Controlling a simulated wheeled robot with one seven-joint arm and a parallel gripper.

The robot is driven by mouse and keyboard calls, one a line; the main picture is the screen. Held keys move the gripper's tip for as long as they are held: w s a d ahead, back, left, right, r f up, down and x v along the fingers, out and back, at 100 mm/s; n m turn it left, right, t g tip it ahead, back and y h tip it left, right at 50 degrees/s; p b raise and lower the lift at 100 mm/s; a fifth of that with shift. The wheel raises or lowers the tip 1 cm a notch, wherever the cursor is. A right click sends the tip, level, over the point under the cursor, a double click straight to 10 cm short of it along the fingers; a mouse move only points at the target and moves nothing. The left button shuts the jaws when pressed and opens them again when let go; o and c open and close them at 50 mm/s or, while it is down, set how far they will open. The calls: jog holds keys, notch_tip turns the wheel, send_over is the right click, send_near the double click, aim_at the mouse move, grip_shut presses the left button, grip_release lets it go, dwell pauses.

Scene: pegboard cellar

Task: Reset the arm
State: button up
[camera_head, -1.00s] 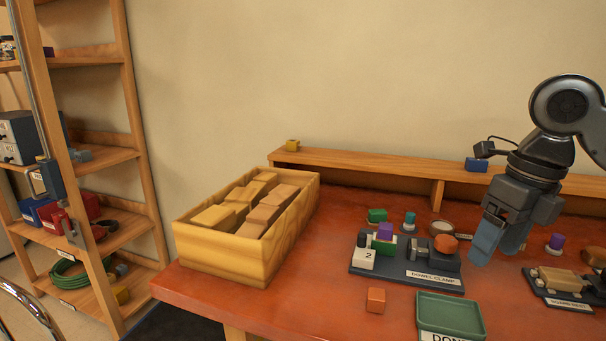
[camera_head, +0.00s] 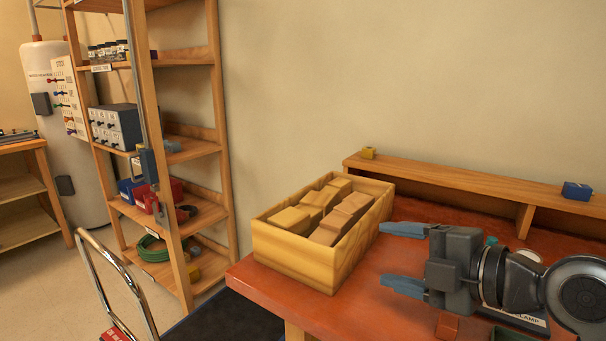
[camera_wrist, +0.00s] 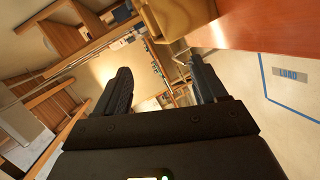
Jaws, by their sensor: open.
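My gripper (camera_head: 405,258) is at the right of the head view, held over the red-brown bench top (camera_head: 255,284). Its two blue-grey fingers point left and stand apart with nothing between them. In the wrist view my gripper (camera_wrist: 160,80) also shows two separated dark fingers with an empty gap. The fingertips lie to the right of a wooden box (camera_head: 293,263) filled with several wooden blocks. My arm hides much of the bench's right side.
A wooden shelf rack (camera_head: 226,150) stands left of the bench. A chrome handle (camera_head: 107,273) is at the lower left.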

jog(key=s+f+m+t+h+p, duration=0.1)
jog(key=s+f+m+t+h, duration=0.1)
jog(key=s+f+m+h, duration=0.55)
jog(key=s+f+m+t+p, duration=0.1)
jog(key=s+f+m+t, duration=0.3)
jog(key=s+m, duration=0.8)
jog(key=s+d+m+g+h, duration=0.1)
jog(key=s+d+m, duration=0.1)
jog(key=s, duration=0.9)
jog(key=s+d+r+m+g+h+p, duration=0.1)
jog(key=s+d, duration=0.4)
jog(key=s, duration=0.6)
jog(key=shift+d+m, duration=0.25)
jog(key=shift+m, duration=0.4)
